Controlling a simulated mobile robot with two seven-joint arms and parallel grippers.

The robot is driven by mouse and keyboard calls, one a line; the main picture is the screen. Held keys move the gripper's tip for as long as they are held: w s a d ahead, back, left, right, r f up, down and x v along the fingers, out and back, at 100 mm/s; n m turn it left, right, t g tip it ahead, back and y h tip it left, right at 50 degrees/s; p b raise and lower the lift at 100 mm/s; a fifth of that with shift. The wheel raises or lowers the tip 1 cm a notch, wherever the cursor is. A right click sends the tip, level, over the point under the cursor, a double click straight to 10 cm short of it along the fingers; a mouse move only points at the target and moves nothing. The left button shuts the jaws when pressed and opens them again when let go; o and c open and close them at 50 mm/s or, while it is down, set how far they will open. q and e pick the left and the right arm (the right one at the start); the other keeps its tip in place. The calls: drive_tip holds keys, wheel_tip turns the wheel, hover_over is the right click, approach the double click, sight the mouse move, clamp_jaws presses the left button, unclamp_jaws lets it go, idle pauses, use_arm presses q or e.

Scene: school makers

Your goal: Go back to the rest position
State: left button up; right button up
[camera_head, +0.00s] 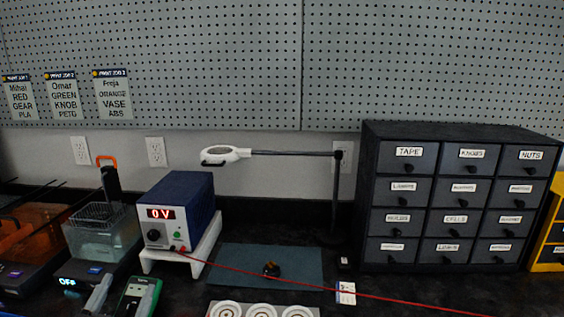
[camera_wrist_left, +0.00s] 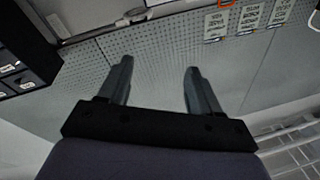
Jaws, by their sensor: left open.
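My left gripper (camera_wrist_left: 157,65) shows in the left wrist view. Its two grey fingers are spread apart, with nothing between them. They stand out in front of the grey pegboard, which appears turned over in that view. In the head view I cannot make out the left gripper clearly. My right gripper does not show in either view.
The bench holds a blue power supply (camera_head: 178,209) on a white stand, a clear tank (camera_head: 101,232), a green meter (camera_head: 138,297), a dark mat (camera_head: 240,262) and a lamp (camera_head: 225,154). A black drawer cabinet (camera_head: 366,190) stands right. A red cable (camera_head: 400,301) crosses the front.

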use_arm(q)
drive_tip(key=s+a+f+n+g+y, duration=0.25)
drive_tip(key=s+f+g, duration=0.2)
drive_tip(key=f, duration=0.25)
drive_tip(key=s+d+f+g+h, duration=0.2)
drive_tip(key=s+d+f+g, duration=0.1)
drive_tip(key=s+f+g, duration=0.5)
drive_tip(key=s+d+f+g+h, duration=0.2)
drive_tip(key=s+f+g, duration=0.25)
drive_tip(key=s, duration=0.65)
drive_tip(key=w+d+f+m+t+h, duration=0.1)
drive_tip(key=w+d+f+t, duration=0.1)
drive_tip(key=w+f+t, duration=0.4)
drive_tip(key=shift+w+d+f+t+h, duration=0.35)
drive_tip(key=shift+f+t, duration=0.55)
drive_tip(key=shift+f, duration=0.95)
